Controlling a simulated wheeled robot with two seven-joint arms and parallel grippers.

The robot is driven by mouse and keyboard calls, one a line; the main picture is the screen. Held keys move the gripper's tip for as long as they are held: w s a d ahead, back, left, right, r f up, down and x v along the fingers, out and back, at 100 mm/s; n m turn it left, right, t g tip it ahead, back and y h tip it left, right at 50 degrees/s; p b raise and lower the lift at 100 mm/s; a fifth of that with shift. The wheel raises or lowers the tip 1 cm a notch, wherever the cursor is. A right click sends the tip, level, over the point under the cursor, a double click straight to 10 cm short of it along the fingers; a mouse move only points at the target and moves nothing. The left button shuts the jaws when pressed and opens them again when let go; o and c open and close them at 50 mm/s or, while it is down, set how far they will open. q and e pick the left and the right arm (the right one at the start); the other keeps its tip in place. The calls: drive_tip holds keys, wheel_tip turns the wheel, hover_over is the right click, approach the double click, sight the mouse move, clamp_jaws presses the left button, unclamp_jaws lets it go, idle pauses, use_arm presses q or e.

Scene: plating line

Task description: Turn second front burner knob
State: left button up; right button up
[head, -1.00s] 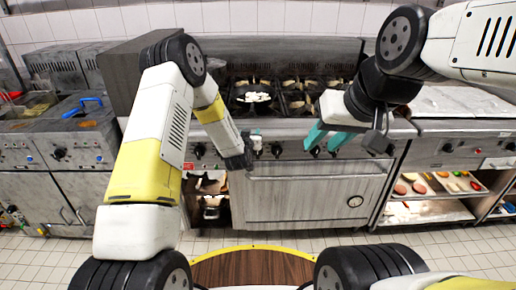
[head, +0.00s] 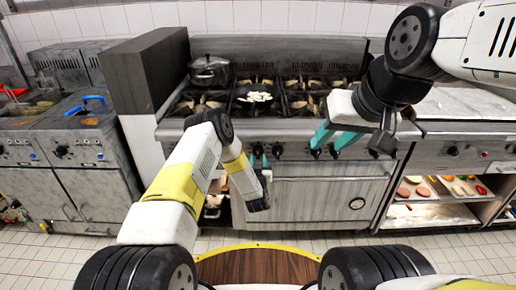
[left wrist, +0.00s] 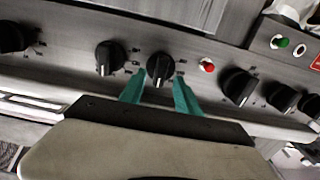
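The stove's front panel carries a row of black knobs. In the left wrist view, one black knob (left wrist: 160,68) sits between the two teal fingertips of my left gripper (left wrist: 160,88). The fingers are apart, one on each side of the knob's lower part; I cannot tell whether they touch it. Another black knob (left wrist: 110,57) is just to its left, and a red light (left wrist: 207,66) is to its right. In the head view, my left gripper (head: 259,160) is at the panel, partly hiding the knobs there. My right gripper (head: 334,137) is open and empty in front of the stove's right knobs.
A dark pot (head: 209,70) stands on the back left burner. A pan (head: 255,98) with white pieces sits on a middle burner. The oven door (head: 320,200) is below the panel. Fryers (head: 75,130) are on the left, and a shelf with food (head: 440,190) is on the right.

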use_arm(q)
drive_tip(key=shift+w, duration=1.1)
drive_tip(key=shift+c, duration=0.5)
clamp_jaws()
